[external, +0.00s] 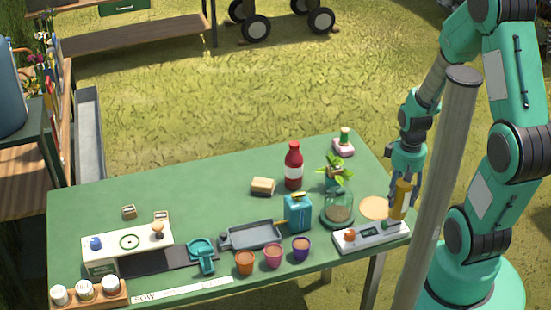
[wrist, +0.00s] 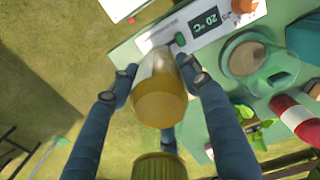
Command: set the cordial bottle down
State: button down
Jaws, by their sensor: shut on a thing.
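My gripper (external: 402,190) is shut on an amber-yellow bottle (external: 400,205), taken here as the cordial bottle. It hangs about upright at the table's right end. The bottle (wrist: 160,95) also shows in the wrist view, between the dark blue fingers (wrist: 160,85), with a pale patch on its far side. A ribbed yellow-green round part (wrist: 160,167) shows nearest the camera. In the external view the bottle's lower end overlaps the right end of the white panel; whether it touches anything I cannot tell. A flat tan disc (external: 373,207) lies just left of it on the green table (external: 200,195).
The white panel (external: 360,237) with knobs lies in front of the disc. A glass dome (external: 338,210), a red bottle (external: 293,172), a leafy plant (external: 334,170) and a blue can (external: 298,215) stand further left. The table's right edge is close.

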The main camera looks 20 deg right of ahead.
jog(key=shift+m, duration=0.3)
jog(key=s, duration=0.5)
jog(key=shift+s+a+f, duration=0.1)
jog(key=shift+s+a, duration=0.3)
jog(key=w+d+f+b, duration=0.1)
jog(key=w+b, duration=0.2)
jog(key=w, duration=1.3)
jog(key=shift+d+f, duration=0.2)
jog(key=shift+d, duration=0.1)
jog(key=shift+f+b, duration=0.55)
jog(key=shift+f, duration=1.25)
jog(key=shift+f, duration=0.1)
jog(key=c, duration=0.9)
grip_release()
